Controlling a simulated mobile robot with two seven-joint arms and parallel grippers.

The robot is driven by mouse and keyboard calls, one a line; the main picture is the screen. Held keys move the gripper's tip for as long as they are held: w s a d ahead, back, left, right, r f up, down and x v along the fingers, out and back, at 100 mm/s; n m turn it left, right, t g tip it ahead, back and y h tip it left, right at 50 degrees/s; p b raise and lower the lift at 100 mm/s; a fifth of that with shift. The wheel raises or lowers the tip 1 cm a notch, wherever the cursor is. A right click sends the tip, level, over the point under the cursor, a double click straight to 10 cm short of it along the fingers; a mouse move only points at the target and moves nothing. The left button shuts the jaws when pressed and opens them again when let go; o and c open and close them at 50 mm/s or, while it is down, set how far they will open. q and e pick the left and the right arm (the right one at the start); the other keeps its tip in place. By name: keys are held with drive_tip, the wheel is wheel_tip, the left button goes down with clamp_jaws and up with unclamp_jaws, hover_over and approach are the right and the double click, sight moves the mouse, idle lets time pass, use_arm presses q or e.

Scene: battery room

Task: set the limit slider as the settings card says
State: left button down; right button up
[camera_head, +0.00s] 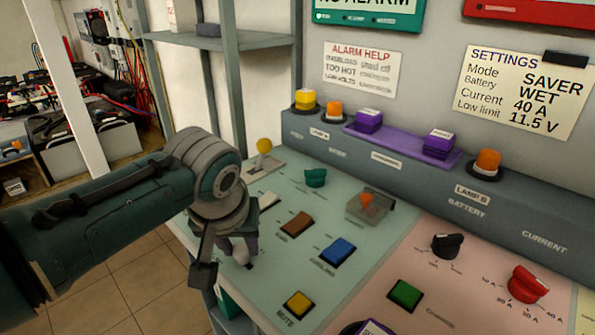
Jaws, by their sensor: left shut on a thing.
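The settings card (520,90) hangs on the back wall at the upper right; it reads Mode SAVER, Battery WET, Current 40 A, Low limit 11.5 V. My left gripper (226,258) is low over the left edge of the pale green panel, shut on a small pale piece (240,247) that looks like the slider's knob. A short dark stretch of slot shows just below it. The fingers and wrist hide most of the slider and its scale, so I cannot read its setting. My right gripper is out of view.
The green panel (325,220) carries a yellow-tipped lever (264,147), a green knob (316,178), an orange control (366,199), and brown, blue and yellow buttons. The pink panel has black (447,245) and red (527,285) dials. Open floor lies left.

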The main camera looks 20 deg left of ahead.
use_arm(q)
drive_tip(key=shift+d+r, duration=0.1)
drive_tip(key=shift+d, duration=0.2)
drive_tip(key=c, duration=0.9)
unclamp_jaws()
drive_tip(key=o, duration=0.4)
drive_tip(key=shift+s, duration=0.1)
drive_tip(key=shift+c, duration=0.2)
drive_tip(key=p+v, duration=0.3)
drive_tip(key=v, duration=0.6)
drive_tip(key=shift+s+r, duration=0.2)
drive_tip(key=shift+r, duration=0.15)
